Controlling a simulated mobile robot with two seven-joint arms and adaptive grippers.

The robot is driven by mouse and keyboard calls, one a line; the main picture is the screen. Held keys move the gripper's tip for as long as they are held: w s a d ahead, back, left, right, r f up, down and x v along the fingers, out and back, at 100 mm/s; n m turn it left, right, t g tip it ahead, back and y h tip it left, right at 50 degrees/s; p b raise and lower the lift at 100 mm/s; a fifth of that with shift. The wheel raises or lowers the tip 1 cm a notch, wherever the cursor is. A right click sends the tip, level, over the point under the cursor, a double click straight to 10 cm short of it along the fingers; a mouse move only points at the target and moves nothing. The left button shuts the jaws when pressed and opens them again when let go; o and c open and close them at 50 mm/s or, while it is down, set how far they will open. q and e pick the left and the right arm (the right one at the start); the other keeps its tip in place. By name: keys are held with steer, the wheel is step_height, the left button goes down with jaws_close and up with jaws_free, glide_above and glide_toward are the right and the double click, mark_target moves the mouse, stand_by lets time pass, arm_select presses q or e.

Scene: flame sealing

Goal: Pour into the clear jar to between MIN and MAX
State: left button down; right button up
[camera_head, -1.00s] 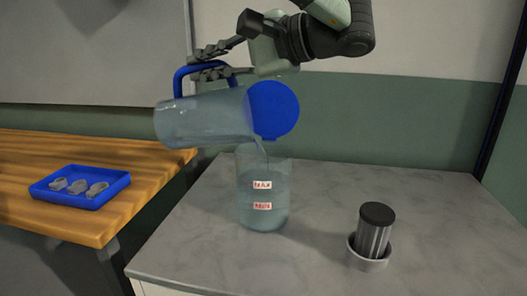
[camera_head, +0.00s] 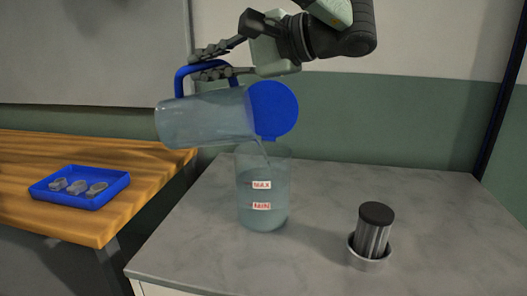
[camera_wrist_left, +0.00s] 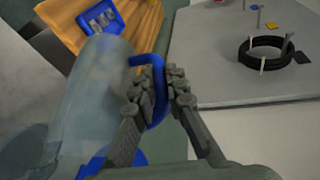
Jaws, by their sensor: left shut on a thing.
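A clear pitcher (camera_head: 205,118) with a blue lid (camera_head: 273,108) and a blue handle (camera_head: 180,82) lies tilted almost level in the air, its lid end over the clear jar (camera_head: 263,215). A thin stream seems to run from its spout into the jar. The jar stands upright on the grey counter and holds bluish liquid. Its MAX label (camera_head: 262,185) sits above its MIN label (camera_head: 262,206). The liquid's surface is faint; it looks near or above MAX. My left gripper (camera_head: 212,62) is shut on the handle, also in the left wrist view (camera_wrist_left: 160,88). My right gripper is out of view.
A metal cylinder with a black top (camera_head: 375,230) stands in a small round dish (camera_head: 370,264) right of the jar. A blue tray (camera_head: 80,202) with several grey pieces lies on the wooden table at left. The counter behind the cylinder is clear.

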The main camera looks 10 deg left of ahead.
mark_target(185, 73)
arm_select(q)
steer(key=a, duration=0.1)
steer(key=a+h, duration=0.1)
steer(key=a+f, duration=0.1)
steer(key=shift+s+a+f+n, duration=0.1)
steer(key=shift+s+a+n, duration=0.2)
steer(key=shift+s+a+f+n+h, duration=0.15)
steer(key=shift+a+f+n+h, duration=0.05)
steer(key=shift+a+f+h, duration=0.4)
steer(key=shift+s+a+f+n+h, duration=0.1)
steer(key=shift+a+f+n+h, duration=0.1)
steer(key=shift+a+f+h, duration=0.4)
steer(key=shift+f+h, duration=0.1)
steer(key=shift+h, duration=0.2)
stand_by(0.6)
